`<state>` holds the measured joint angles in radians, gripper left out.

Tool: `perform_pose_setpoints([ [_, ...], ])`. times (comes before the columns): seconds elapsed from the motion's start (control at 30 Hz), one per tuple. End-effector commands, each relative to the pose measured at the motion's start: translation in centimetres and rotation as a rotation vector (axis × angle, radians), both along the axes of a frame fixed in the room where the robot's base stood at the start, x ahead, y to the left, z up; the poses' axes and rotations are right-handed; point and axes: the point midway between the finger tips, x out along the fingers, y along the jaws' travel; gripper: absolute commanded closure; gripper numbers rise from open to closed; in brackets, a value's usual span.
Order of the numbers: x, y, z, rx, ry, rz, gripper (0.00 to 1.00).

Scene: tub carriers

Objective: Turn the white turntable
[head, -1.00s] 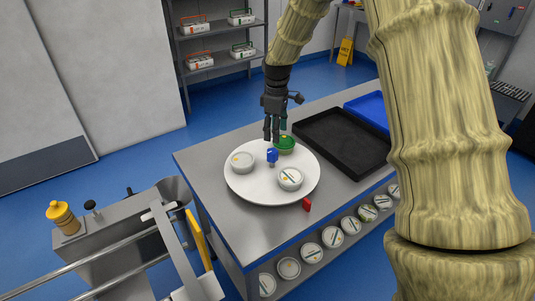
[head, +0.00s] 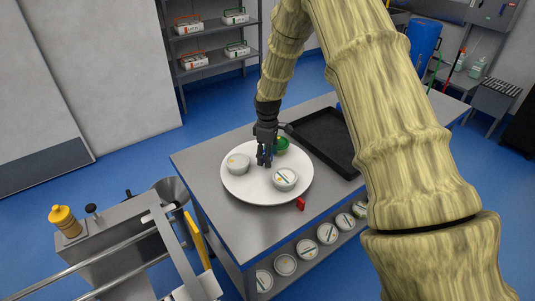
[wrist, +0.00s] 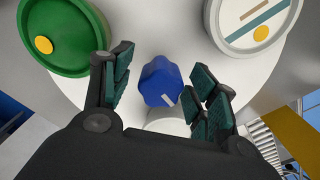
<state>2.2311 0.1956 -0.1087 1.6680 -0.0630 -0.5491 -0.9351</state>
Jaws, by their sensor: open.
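The white turntable (head: 240,187) lies flat on the metal table and carries a white tub (head: 238,163) at its left, another white tub (head: 285,179) at its front right and a green tub (head: 281,145) at its back right. My gripper (head: 264,161) points down over the middle of the turntable. In the wrist view a blue knob (wrist: 160,83) with a pale mark stands between my open fingers, with a gap on either side. The green tub (wrist: 62,36) and a white tub (wrist: 250,20) show beyond the fingers. In the head view my gripper mostly hides the knob.
A black tray (head: 326,139) lies on the table right of the turntable. A small red piece (head: 300,204) is at the turntable's front right edge. Several tubs stand on the shelf below. A grey machine with a yellow-capped bottle (head: 64,221) is at the left.

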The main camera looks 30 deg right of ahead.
Motion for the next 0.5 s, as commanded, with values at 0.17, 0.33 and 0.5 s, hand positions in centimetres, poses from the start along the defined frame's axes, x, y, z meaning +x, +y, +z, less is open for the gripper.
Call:
perform_pose_setpoints([
  [0.17,-0.05,-0.05,-0.28,0.001,0.001,-0.001,0.41],
  [0.33,-0.04,-0.03,-0.29,0.0,0.0,-0.001,0.41],
  [0.5,-0.06,-0.06,-0.28,0.0,0.0,-0.001,0.7],
])
